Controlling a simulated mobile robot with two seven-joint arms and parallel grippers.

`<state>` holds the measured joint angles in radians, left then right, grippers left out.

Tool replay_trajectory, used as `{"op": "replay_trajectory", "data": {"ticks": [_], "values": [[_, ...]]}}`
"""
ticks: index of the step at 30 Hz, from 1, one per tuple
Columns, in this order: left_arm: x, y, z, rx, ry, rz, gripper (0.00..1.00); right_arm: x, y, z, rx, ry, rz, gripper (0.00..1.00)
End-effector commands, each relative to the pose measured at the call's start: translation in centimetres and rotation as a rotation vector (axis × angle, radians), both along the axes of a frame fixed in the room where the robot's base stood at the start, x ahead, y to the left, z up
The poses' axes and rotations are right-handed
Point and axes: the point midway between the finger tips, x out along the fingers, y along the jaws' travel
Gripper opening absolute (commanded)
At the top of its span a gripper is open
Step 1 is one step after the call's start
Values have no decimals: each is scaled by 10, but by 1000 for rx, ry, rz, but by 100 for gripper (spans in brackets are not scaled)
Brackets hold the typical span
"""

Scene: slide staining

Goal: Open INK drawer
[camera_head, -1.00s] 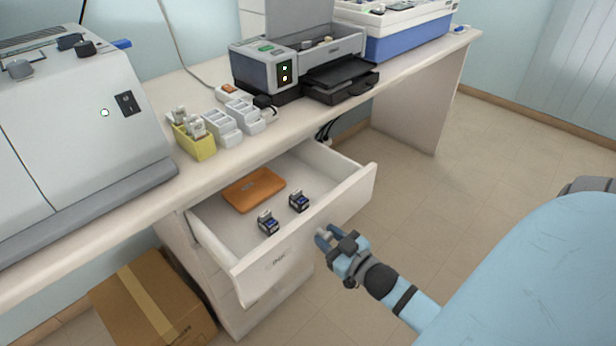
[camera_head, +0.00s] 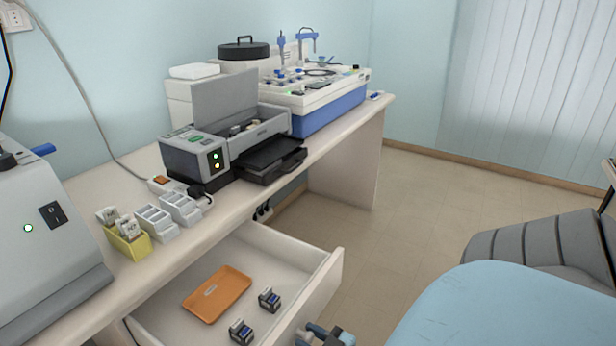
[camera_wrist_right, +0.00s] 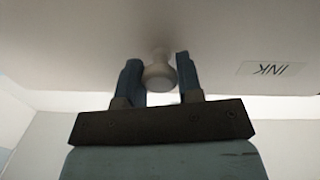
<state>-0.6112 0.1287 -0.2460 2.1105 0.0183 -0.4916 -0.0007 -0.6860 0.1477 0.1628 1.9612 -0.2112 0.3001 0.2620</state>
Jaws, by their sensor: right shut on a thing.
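The INK drawer (camera_head: 330,284) stands pulled out from under the desk in the head view. Inside it lie an orange tray (camera_head: 216,293) and two small dark ink cartridges (camera_head: 269,299) (camera_head: 241,331). My right gripper (camera_head: 322,333) shows only in part at the bottom edge, in front of the drawer. In the right wrist view my right gripper (camera_wrist_right: 160,80) has its two fingers around the pale round knob (camera_wrist_right: 159,76). The INK label (camera_wrist_right: 274,70) is beside the knob, upside down in that view. My left gripper is not in view.
On the desk (camera_head: 222,220) stand a printer (camera_head: 196,157), a yellow slide holder (camera_head: 127,240), white racks (camera_head: 157,222) and a large grey machine (camera_head: 45,270) at left. A blue and white device (camera_head: 335,112) is at the back. Open floor (camera_head: 440,195) lies to the right.

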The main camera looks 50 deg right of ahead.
Motion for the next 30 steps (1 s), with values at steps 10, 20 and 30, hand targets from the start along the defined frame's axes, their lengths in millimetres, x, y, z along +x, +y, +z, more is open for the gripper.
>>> {"op": "replay_trajectory", "data": {"ticks": [10, 20, 30], "values": [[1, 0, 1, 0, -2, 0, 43, 0, 0, 0, 0, 0, 0, 58], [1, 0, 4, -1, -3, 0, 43, -36, -1, 0, 0, 5, -2, 58], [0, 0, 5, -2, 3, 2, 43, -111, -4, 0, 0, 4, -2, 58]]}}
